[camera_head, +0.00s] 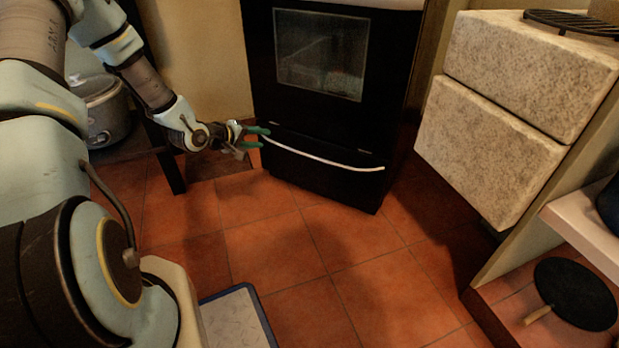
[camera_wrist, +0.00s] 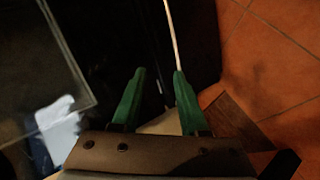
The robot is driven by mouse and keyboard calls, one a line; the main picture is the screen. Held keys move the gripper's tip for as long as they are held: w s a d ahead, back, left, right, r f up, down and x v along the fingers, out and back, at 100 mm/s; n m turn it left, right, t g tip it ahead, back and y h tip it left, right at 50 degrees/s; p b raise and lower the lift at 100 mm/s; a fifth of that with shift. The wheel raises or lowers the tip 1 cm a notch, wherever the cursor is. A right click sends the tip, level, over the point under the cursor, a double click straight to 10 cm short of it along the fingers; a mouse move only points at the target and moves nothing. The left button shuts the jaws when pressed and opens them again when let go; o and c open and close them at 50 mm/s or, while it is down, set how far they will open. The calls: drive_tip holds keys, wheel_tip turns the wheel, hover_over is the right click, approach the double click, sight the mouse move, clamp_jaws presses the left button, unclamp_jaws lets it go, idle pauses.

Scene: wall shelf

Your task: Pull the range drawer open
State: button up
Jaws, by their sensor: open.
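The black range (camera_head: 330,110) stands against the far wall with a glass oven window. Its lower drawer (camera_head: 320,180) looks shut, with a long pale curved handle (camera_head: 325,160) across its top. My gripper (camera_head: 262,138) is at the left end of this handle, with its green fingers apart and pointing right. In the wrist view the open gripper (camera_wrist: 158,75) faces the dark range front. The handle (camera_wrist: 173,35) runs up from near the tip of the right finger. I cannot tell whether that finger touches it. Nothing is held between the fingers.
A pot (camera_head: 103,110) sits on a dark low stand at the left. Stone-faced drawers (camera_head: 490,150) stand at the right, above a shelf holding a black pan (camera_head: 575,292). A blue-edged mat (camera_head: 238,318) lies at the front. Tiled floor (camera_head: 320,240) before the range is clear.

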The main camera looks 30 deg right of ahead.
sight(310, 155)
drive_tip(key=s+d+f+n+h+b, duration=0.2)
drive_tip(key=d+f+h+b, duration=0.2)
drive_tip(key=d+f+b, duration=0.45)
drive_tip(key=shift+f+b+x, duration=0.3)
drive_tip(key=shift+b+x, duration=0.25)
drive_tip(key=shift+x, duration=1)
drive_tip(key=shift+f+b+x, duration=0.3)
drive_tip(key=shift+b+x, duration=0.25)
drive_tip(key=shift+x, duration=0.95)
drive_tip(key=shift+f+b+x, duration=0.35)
drive_tip(key=shift+b+x, duration=0.2)
drive_tip(key=shift+x, duration=1)
drive_tip(key=shift+s+a, duration=0.2)
drive_tip(key=shift+a, duration=0.05)
clamp_jaws()
